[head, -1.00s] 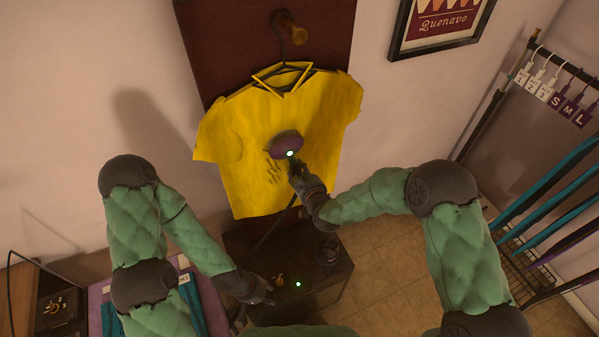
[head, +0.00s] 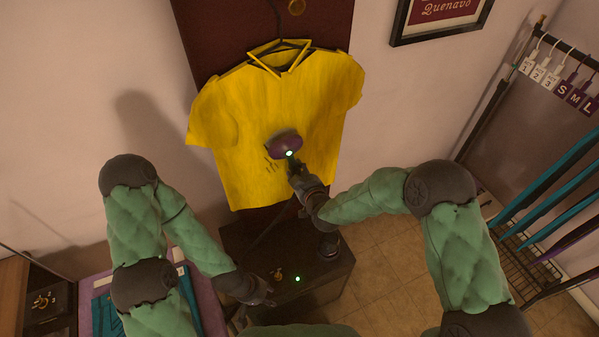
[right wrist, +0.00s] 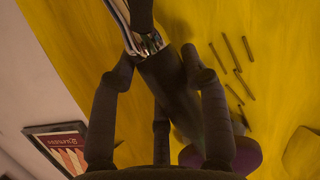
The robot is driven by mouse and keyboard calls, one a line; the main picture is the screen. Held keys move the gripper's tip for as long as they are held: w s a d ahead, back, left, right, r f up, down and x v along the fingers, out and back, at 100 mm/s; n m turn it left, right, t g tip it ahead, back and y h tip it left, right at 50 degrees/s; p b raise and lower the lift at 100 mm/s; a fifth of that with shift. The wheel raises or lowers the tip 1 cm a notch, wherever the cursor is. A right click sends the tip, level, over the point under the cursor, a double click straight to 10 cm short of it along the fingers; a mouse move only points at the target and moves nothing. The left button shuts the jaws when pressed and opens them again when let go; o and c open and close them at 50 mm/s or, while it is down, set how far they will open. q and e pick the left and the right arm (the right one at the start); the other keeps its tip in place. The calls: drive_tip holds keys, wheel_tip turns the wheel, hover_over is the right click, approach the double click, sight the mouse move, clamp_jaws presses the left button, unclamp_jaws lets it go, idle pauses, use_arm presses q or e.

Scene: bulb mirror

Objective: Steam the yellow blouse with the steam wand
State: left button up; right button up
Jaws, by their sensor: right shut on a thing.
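The yellow blouse (head: 235,110) hangs on a hanger (head: 280,48) against a dark red panel. It has several dark crease marks (head: 272,163) low on its front. My right gripper (head: 296,168) is shut on the wand's handle. In the right wrist view the fingers close around the dark handle (right wrist: 165,85), with the creases beside it. My left gripper (head: 262,292) is low, by the dark steamer box; its fingers are too small to read.
The dark box (head: 325,290) with a green light and a knob stands below the blouse. A garment rack (head: 570,65) with size tags stands at right. A framed poster (head: 435,15) hangs upper right. A purple-edged board (head: 90,310) with teal cloth lies lower left.

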drive_tip(key=shift+f+b, duration=2.3)
drive_tip(key=shift+f, duration=0.2)
drive_tip(key=shift+a+f, duration=0.1)
drive_tip(key=shift+f, duration=0.2)
drive_tip(key=shift+w+a+f+b, duration=0.15)
drive_tip(key=shift+f+b, duration=0.15)
drive_tip(key=shift+b, duration=0.15)
drive_tip(key=shift+f+b, duration=0.65)
drive_tip(key=shift+s+a+f+b, duration=0.1)
drive_tip(key=shift+s+f+b, duration=0.05)
drive_tip(key=shift+f+b, duration=1.75)
drive_tip(key=shift+s+f+b, duration=0.15)
drive_tip(key=shift+f+b, duration=1.6)
drive_tip(key=shift+f, duration=0.2)
drive_tip(key=shift+r, duration=0.15)
